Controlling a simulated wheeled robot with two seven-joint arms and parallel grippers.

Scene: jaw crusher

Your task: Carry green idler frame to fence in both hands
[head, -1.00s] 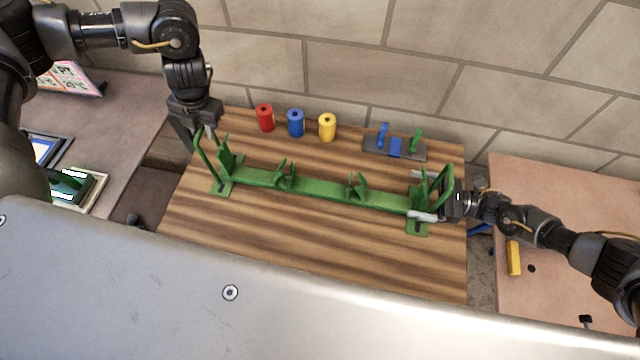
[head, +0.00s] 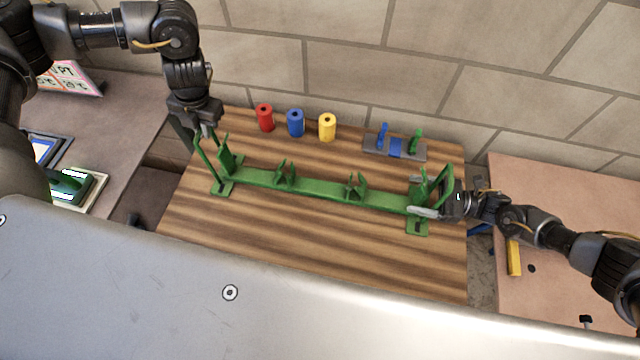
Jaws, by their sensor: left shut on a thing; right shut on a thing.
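The green idler frame (head: 318,189) is a long bar with upright brackets and a looped handle at each end. It lies across the wooden table (head: 290,240), its end feet on or very near the surface. My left gripper (head: 204,132) comes down from above and is shut on the left-end handle. My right gripper (head: 432,198) reaches in from the right and is shut on the right-end handle. The fingertips are partly hidden by the handles. I cannot pick out a fence in this view.
Red (head: 265,118), blue (head: 296,123) and yellow (head: 327,127) cylinders stand behind the frame. A grey holder (head: 394,148) with blue and green pieces sits at the back right. A stone wall (head: 340,50) closes the back. A pinkish table (head: 570,215) is at right.

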